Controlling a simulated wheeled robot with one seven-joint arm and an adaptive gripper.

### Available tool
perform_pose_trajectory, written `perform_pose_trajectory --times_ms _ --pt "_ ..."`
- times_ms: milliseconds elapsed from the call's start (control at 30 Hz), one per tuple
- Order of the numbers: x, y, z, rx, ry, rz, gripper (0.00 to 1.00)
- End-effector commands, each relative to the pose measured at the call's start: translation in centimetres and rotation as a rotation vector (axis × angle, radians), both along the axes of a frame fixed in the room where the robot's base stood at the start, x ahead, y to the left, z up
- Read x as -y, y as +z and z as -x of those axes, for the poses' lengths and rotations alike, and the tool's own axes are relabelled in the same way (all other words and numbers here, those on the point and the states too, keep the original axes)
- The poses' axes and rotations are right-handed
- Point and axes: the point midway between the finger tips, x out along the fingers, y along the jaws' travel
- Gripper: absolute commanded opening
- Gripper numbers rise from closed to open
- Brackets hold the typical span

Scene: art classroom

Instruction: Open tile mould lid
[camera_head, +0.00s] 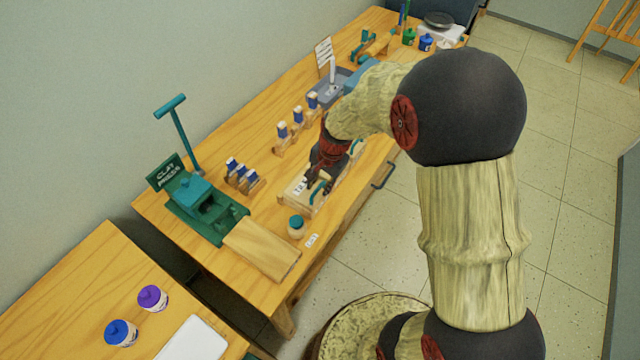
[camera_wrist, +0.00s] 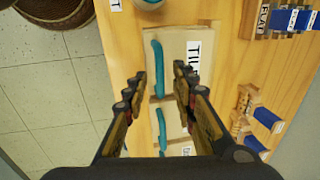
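The tile mould (camera_head: 297,193) is a pale wooden box near the front edge of the long table. In the wrist view its light lid (camera_wrist: 180,44) carries a label that starts with "TIL", partly hidden by a finger. A curved teal handle (camera_wrist: 157,65) runs along one side of the lid; it also shows in the head view (camera_head: 320,191). The lid looks closed. My gripper (camera_wrist: 159,74) is open and empty, above the mould, with its fingertips apart on either side of the handle's lower end. I cannot tell its height above the handle.
A second teal handle (camera_wrist: 163,130) shows on a neighbouring block beside the mould. A teal-lidded jar (camera_head: 296,228) stands close by. The green clay press (camera_head: 205,208) and blue-topped stamps in wooden racks (camera_head: 242,178) stand farther left and behind. Open floor (camera_head: 365,240) lies in front.

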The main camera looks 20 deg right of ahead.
Motion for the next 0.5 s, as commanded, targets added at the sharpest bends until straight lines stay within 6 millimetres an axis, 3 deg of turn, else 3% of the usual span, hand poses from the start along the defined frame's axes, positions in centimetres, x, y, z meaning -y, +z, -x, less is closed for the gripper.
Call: perform_pose_trajectory --times_ms 500 --pt "0.01 0.04 0.0 0.0 0.0 0.0 0.0"
